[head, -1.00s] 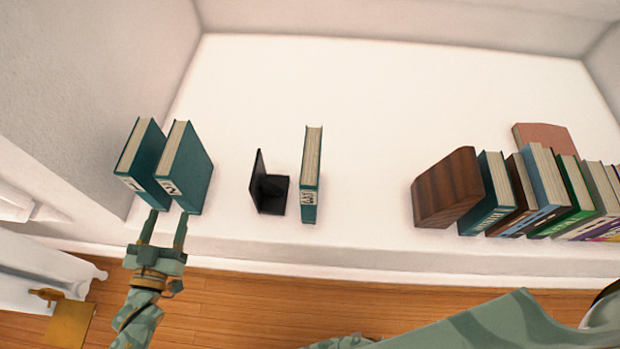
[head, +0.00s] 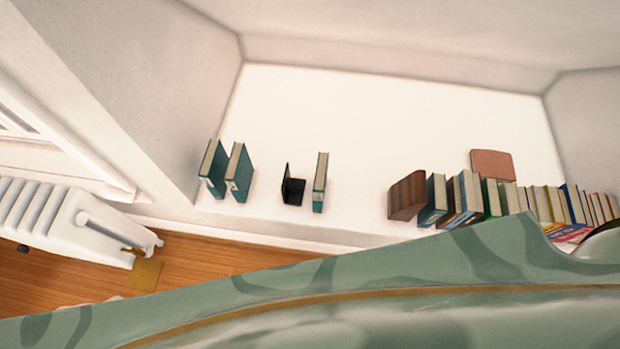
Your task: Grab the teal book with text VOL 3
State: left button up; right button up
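Several teal books stand on the white ledge. Two teal books stand side by side at the left end, the outer one (head: 213,168) and the inner one (head: 239,172). A third teal book (head: 320,182) stands upright, apart, just right of a black bookend (head: 292,188). Another teal book (head: 433,199) stands against a brown wooden bookend (head: 407,196) on the right. The spine labels are too small to read now, so I cannot tell which says VOL 3. Neither gripper is in view.
A long row of books (head: 545,204) fills the ledge's right side, with a reddish-brown block (head: 492,164) behind. A white radiator (head: 70,222) stands at left. My green body part covers the bottom.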

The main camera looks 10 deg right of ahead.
aim_at(320, 176)
jog(key=i+j+z, duration=0.2)
jog(key=j, duration=0.3)
jog(key=j+z, duration=0.15)
jog(key=j, duration=0.35)
jog(key=i+j+z, duration=0.2)
jog(key=j, duration=0.3)
jog(key=z, duration=1.85)
jog(key=k+l, duration=0.05)
jog(key=l, duration=0.05)
